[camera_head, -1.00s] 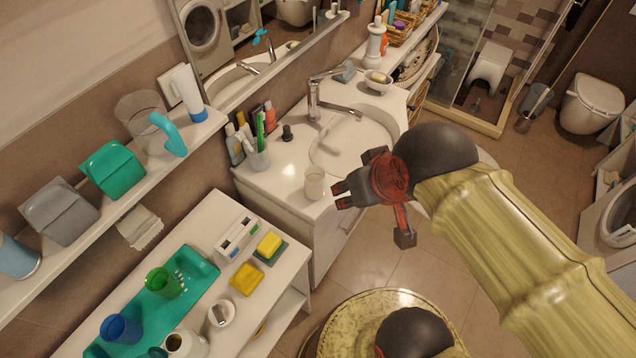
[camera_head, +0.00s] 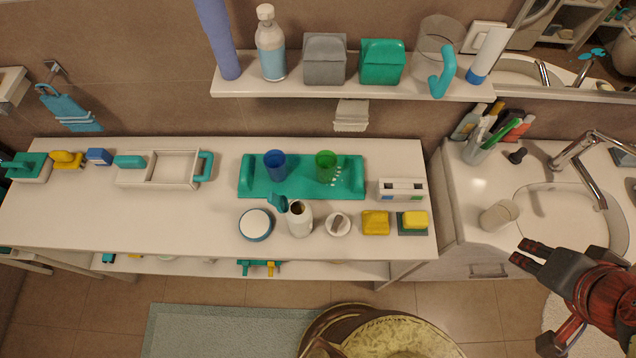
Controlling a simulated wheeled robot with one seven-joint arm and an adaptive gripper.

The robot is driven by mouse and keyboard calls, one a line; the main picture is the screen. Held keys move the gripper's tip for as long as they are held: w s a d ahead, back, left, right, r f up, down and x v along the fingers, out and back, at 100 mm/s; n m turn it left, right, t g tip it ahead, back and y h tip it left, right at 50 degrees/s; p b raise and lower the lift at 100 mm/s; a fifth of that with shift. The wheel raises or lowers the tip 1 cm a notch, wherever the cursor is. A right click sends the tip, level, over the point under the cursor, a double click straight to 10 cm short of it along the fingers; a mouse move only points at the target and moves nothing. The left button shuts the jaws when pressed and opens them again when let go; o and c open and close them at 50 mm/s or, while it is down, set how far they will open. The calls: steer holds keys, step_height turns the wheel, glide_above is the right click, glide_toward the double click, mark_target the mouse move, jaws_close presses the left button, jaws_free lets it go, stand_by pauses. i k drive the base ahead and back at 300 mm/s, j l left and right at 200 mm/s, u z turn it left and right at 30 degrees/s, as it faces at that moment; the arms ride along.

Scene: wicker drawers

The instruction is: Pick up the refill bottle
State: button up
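A clear bottle with a white cap and blue lower part (camera_head: 271,45) stands upright on the wall shelf (camera_head: 350,88), between a purple-blue cylinder and a grey box. A shorter white bottle (camera_head: 299,218) with an open top and a teal part beside its neck stands on the white table. I cannot tell from looks alone which is the refill bottle. My gripper (camera_head: 522,253) is at the lower right, in front of the sink cabinet and far from both bottles. Its two dark fingers show a gap with nothing between them.
The table (camera_head: 90,220) holds a green tray (camera_head: 355,190) with blue and green cups, a round white-topped jar (camera_head: 256,224), yellow sponges and a white caddy. A grey and a green box stand beside the shelf bottle. A cup (camera_head: 499,214) stands near my gripper by the sink.

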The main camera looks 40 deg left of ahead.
mark_target(299, 213)
steer(key=k+l+u, duration=0.1)
steer(key=u, duration=0.6)
steer(key=k+l+u, duration=0.1)
steer(key=u, duration=0.3)
steer(key=k+u, duration=0.2)
steer(key=k, duration=0.35)
steer(key=k+u, duration=0.2)
steer(key=k, duration=0.35)
steer(key=k+j+u, duration=0.2)
steer(key=k, duration=0.3)
